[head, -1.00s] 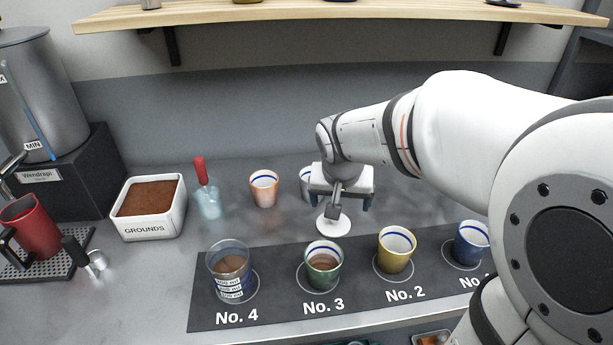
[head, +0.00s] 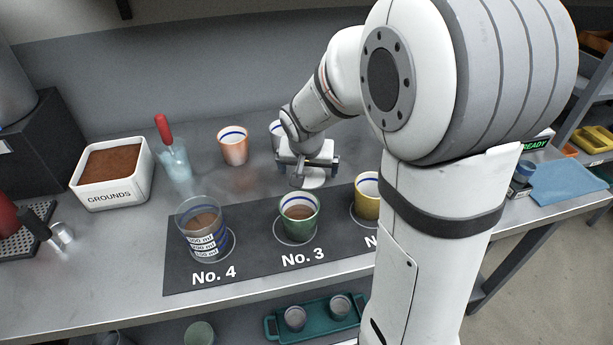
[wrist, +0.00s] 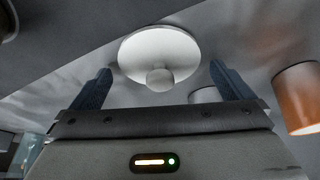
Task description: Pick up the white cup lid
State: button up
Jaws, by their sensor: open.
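The white cup lid (head: 308,181) lies on the grey counter just behind the black mat, partly hidden by my gripper in the head view. In the wrist view the lid (wrist: 158,52) is a white disc with a round knob, seen just beyond and between my two fingers. My gripper (head: 308,172) is above the lid, its fingers apart and empty. The fingers also show on both sides of the lid in the wrist view (wrist: 160,82). I cannot tell how far above the counter the fingertips are.
A glass beaker (head: 203,232), a green cup (head: 299,217) and a yellow cup (head: 367,197) stand on the mat (head: 255,262). An orange cup (head: 233,147) and a partly hidden white cup (head: 275,133) stand behind. The grounds box (head: 112,173) is at left. My arm hides the mat's right end.

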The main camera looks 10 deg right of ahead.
jog(key=shift+c, duration=0.6)
jog(key=c, duration=0.9)
jog(key=shift+r, duration=0.15)
